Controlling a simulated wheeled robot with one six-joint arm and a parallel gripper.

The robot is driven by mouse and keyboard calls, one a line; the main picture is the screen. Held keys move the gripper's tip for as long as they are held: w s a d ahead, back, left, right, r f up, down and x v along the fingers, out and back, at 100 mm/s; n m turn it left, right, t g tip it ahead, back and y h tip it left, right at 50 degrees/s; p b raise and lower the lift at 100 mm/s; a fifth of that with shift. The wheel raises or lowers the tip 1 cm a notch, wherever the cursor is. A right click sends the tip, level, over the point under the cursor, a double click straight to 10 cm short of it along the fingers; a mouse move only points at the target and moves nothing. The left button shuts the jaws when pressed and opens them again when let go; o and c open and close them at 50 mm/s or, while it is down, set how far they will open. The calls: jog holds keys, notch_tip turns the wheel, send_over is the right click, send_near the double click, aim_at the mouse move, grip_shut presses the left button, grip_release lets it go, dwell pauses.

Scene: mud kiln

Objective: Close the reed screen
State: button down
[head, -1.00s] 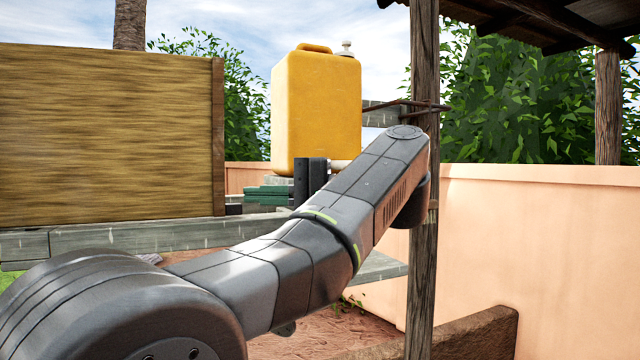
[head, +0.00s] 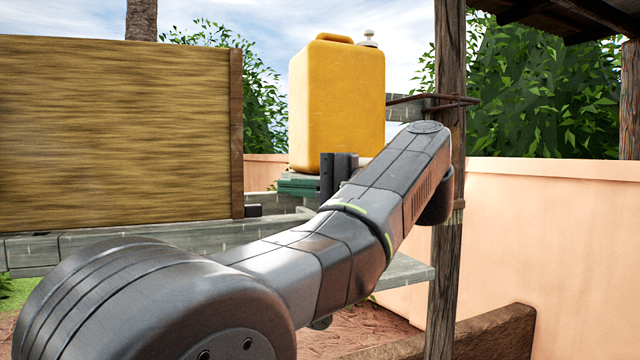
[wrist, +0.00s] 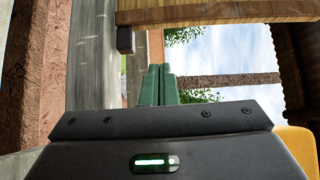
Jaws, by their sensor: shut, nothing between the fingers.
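The reed screen (head: 115,130) is a wide tan woven panel at the left of the head view, with a brown wooden upright (head: 237,135) at its right edge. It stands over a grey plank rail (head: 150,238). The screen's wooden edge also shows at the top of the wrist view (wrist: 215,10). My gripper (head: 284,187) is just right of that upright, apart from it, in front of the yellow can. Its green fingers lie together and empty in the wrist view (wrist: 155,72). A small dark block (wrist: 125,40) sits at the screen's edge.
A yellow jerrycan (head: 337,105) stands behind my gripper. A wooden post (head: 447,200) rises close to the right of my arm. A pink wall (head: 550,240) and a low brown kerb (head: 490,335) lie at the right.

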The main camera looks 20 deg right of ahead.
jog(key=a, duration=0.3)
jog(key=shift+w+a+r+p, duration=0.1)
jog(key=shift+w+a+p, duration=0.25)
jog(key=shift+a+p, duration=0.05)
jog(key=shift+a, duration=0.55)
